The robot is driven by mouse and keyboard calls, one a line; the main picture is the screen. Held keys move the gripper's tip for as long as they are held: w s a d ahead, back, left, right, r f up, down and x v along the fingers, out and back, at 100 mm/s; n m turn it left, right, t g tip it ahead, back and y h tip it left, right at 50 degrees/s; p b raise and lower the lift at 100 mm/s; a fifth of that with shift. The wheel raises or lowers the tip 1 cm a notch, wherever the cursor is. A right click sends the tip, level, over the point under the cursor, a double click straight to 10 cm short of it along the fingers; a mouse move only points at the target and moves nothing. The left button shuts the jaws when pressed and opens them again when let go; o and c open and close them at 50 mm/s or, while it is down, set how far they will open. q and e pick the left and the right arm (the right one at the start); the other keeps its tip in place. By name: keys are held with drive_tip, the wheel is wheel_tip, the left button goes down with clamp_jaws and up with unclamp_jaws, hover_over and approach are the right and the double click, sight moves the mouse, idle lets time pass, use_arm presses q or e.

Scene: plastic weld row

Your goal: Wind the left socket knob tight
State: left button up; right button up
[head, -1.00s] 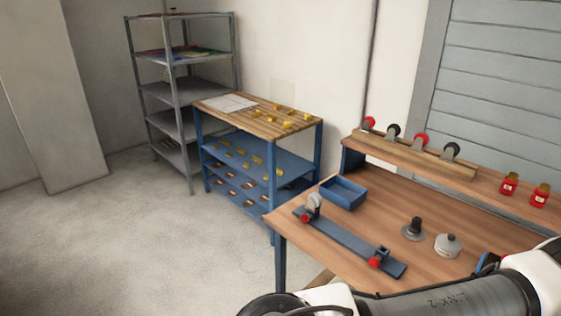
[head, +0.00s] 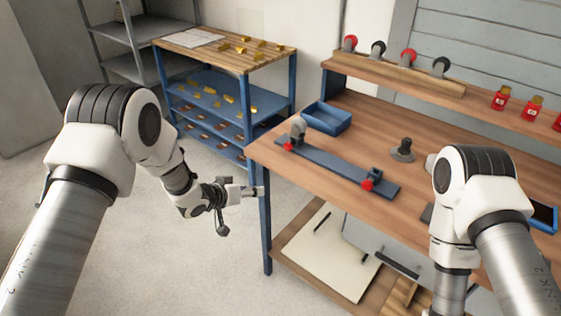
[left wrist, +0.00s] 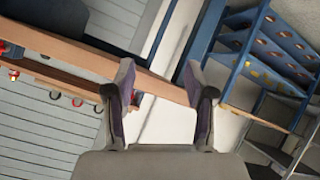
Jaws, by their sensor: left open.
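A dark blue-grey bar (head: 330,166) lies on the wooden table near its front left edge, with a socket at each end. The left socket's red knob (head: 288,146) faces the front edge, below an upright grey wheel piece (head: 298,127) at that socket. The right socket has another red knob (head: 367,184). My left gripper (head: 245,192) is open and empty, off the table's left front corner, apart from and lower left of the left knob. In the left wrist view its spread fingers (left wrist: 158,76) frame the table edge. My right gripper is out of view.
A blue tray (head: 327,118) sits behind the bar, and a dark round-based post (head: 403,150) stands right of it. A raised shelf holds a rack (head: 400,72) of red and black wheels and red bottles (head: 501,98). A blue shelf unit (head: 215,95) stands left of the table.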

sight(286, 146)
use_arm(q)
drive_tip(key=w+d+r+m+h+b, duration=0.1)
drive_tip(key=w+d+r+m+h, duration=0.15)
drive_tip(key=w+d+r, duration=0.45)
drive_tip(key=shift+t, duration=0.4)
drive_tip(key=w+d, duration=0.1)
drive_tip(key=w, duration=0.2)
drive_tip(key=w+d, duration=0.1)
drive_tip(key=w, duration=0.1)
drive_tip(key=shift+w+d+f, duration=0.1)
drive_tip(key=shift+w+d, duration=0.05)
drive_tip(key=shift+d, duration=0.2)
clamp_jaws()
